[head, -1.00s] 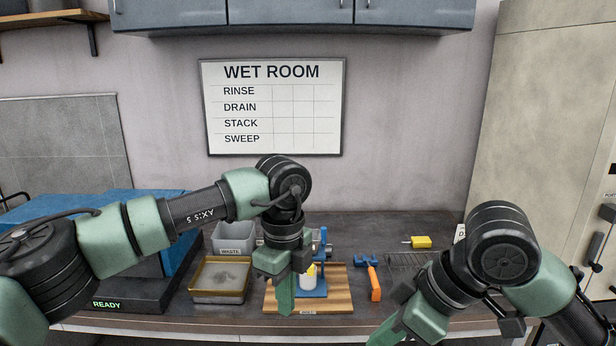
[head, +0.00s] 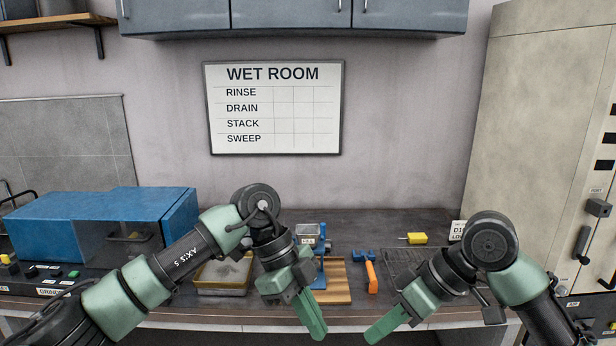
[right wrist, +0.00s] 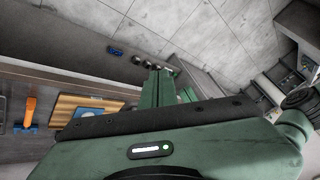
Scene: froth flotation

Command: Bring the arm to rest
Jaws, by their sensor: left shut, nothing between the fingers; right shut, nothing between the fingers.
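My left gripper (head: 312,318) is shut and empty. It hangs in front of the bench's front edge, fingers pointing down and slightly right, covering the left part of the wooden board (head: 337,282). My right gripper (head: 384,328) is shut and empty, low in front of the bench, with its fingers pointing down and left. In the right wrist view, green fingers (right wrist: 158,88) show beyond the dark gripper body. Both grippers are apart from the bench objects.
On the bench stand a blue machine (head: 165,213), a shallow tray (head: 222,291), a blue stand (head: 321,265), an orange-handled tool (head: 372,278), a yellow item (head: 417,238) and a wire rack (head: 400,257). A tall cabinet (head: 535,130) is at the right.

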